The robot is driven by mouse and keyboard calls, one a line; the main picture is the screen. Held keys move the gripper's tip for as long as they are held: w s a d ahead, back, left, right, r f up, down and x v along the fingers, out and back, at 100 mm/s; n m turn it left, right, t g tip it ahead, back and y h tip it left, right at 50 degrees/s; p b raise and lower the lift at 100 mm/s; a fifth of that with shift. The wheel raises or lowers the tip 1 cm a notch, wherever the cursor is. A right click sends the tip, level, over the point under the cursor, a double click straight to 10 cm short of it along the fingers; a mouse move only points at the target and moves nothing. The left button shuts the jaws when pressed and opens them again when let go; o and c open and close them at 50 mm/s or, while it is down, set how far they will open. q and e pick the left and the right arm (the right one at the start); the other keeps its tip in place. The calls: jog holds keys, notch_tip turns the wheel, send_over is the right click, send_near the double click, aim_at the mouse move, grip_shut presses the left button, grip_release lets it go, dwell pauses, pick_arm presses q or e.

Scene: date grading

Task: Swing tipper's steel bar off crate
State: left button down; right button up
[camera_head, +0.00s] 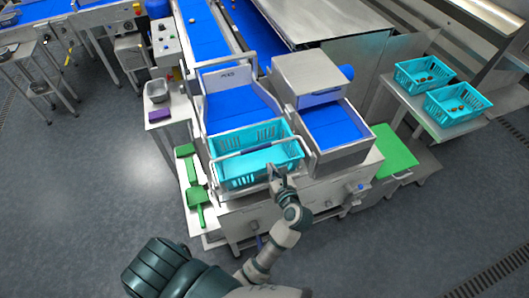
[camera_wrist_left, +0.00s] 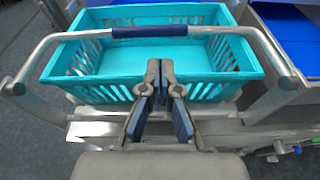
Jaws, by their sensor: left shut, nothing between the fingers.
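The turquoise crate (camera_head: 232,172) sits in the tipper and also shows in the wrist view (camera_wrist_left: 84,62). The tipper's steel bar (camera_wrist_left: 215,31) is a bent rod with a dark blue sleeve (camera_wrist_left: 150,31), lying across above the crate. In the head view the sleeve (camera_head: 253,148) crosses over the crate's opening. My left gripper (camera_head: 272,169) is at the crate's near side. Its fingers (camera_wrist_left: 160,68) are shut and empty, appearing just below the sleeve in the wrist view and apart from it. My right gripper is out of view.
A machine with a blue chute (camera_head: 338,127) stands right of the tipper. Green scoops (camera_head: 196,194) lie on a shelf to the left. Two more turquoise crates (camera_head: 456,105) holding dates stand on a side table at right. The floor at left is open.

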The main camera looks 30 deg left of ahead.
pick_arm(q)
jog(key=f+p+x, duration=0.1)
jog(key=x, duration=0.8)
jog(key=shift+f+n+g+h+p, duration=0.3)
jog(key=shift+f+n+h, duration=0.05)
jog(key=shift+n+h, duration=0.05)
jog(key=shift+s+a, duration=0.1)
jog(key=shift+a, duration=0.05)
